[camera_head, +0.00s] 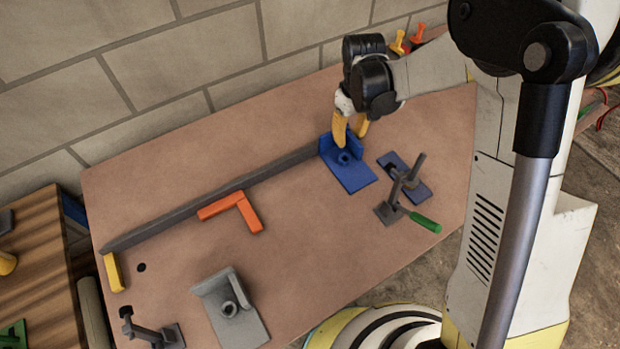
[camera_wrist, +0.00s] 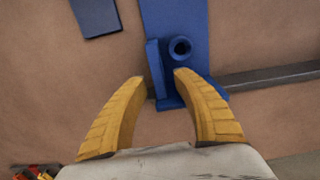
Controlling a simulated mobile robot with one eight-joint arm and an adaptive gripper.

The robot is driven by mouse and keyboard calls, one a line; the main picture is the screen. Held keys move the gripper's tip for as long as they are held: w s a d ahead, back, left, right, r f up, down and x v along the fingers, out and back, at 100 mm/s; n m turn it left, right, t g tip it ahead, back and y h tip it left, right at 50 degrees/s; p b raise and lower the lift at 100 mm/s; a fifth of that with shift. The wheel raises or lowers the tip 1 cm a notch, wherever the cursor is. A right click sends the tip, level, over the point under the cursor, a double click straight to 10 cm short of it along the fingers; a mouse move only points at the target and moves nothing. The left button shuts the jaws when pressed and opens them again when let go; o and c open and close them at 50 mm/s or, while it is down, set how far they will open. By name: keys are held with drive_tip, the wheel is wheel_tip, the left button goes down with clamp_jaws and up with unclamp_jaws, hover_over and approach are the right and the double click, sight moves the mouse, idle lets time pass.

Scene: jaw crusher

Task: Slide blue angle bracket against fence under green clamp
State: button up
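The blue angle bracket (camera_head: 352,179) lies on the table at the right end of the long grey fence (camera_head: 215,195). It has a flat base, an upright plate and a round boss. My gripper (camera_head: 349,137) is over its upright end, with yellow fingers apart. In the wrist view, the fingertips (camera_wrist: 160,76) are on either side of the upright plate of the blue bracket (camera_wrist: 178,20); I cannot tell whether they touch it. The fence (camera_wrist: 270,76) shows beside the bracket. The green clamp (camera_head: 425,222), with grey body and green handle, stands to the right and nearer.
A flat blue plate (camera_head: 415,187) lies beside the clamp. An orange square (camera_head: 236,209) sits near the fence's middle. A grey angle bracket (camera_head: 238,322) and another grey clamp (camera_head: 155,334) are at the near left. A yellow block (camera_head: 113,272) stands by the fence's left end.

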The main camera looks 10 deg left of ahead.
drive_tip(key=shift+r+p, duration=2.5)
drive_tip(key=shift+r, duration=1.4)
